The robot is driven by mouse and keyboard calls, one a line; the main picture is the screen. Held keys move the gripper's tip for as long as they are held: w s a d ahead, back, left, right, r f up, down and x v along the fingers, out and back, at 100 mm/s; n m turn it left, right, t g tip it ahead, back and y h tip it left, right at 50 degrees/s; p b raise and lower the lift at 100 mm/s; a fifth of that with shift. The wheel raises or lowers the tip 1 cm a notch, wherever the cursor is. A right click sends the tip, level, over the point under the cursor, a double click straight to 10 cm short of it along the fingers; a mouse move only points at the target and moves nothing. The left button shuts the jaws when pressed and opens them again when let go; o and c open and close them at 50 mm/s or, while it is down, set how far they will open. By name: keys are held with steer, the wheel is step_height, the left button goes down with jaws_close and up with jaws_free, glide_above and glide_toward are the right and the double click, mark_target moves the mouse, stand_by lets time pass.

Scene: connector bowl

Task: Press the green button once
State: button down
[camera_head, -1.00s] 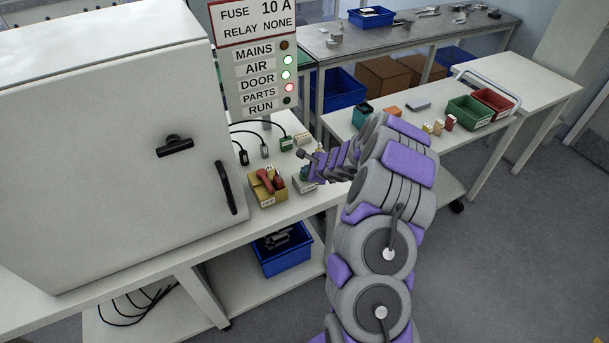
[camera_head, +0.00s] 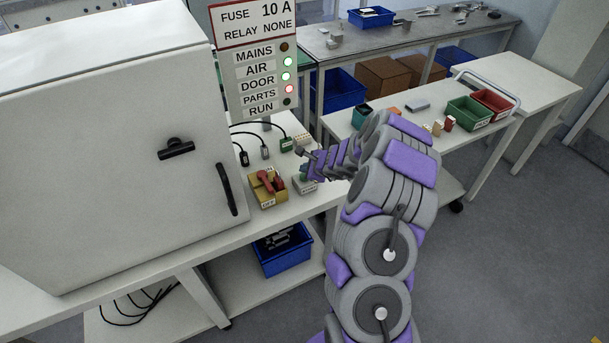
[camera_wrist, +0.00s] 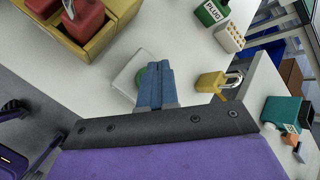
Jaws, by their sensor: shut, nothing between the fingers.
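The green button (camera_wrist: 140,77) shows in the wrist view as a green edge on a pale box (camera_wrist: 123,82), mostly hidden behind my fingers. My gripper (camera_wrist: 154,67) is shut and empty, its blue-grey fingers side by side over the button. I cannot tell whether the fingertips touch it.
A yellow padlock (camera_wrist: 211,83), a green plug (camera_wrist: 211,12) and a pale connector block (camera_wrist: 230,38) are nearby. The white cabinet (camera_head: 100,150) fills the left. A panel (camera_head: 262,75) shows lit lamps.

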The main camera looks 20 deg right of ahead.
steer(key=shift+r, duration=0.1)
step_height(320, 180, up, 5)
steer(key=p, duration=0.4)
stand_by(0.9)
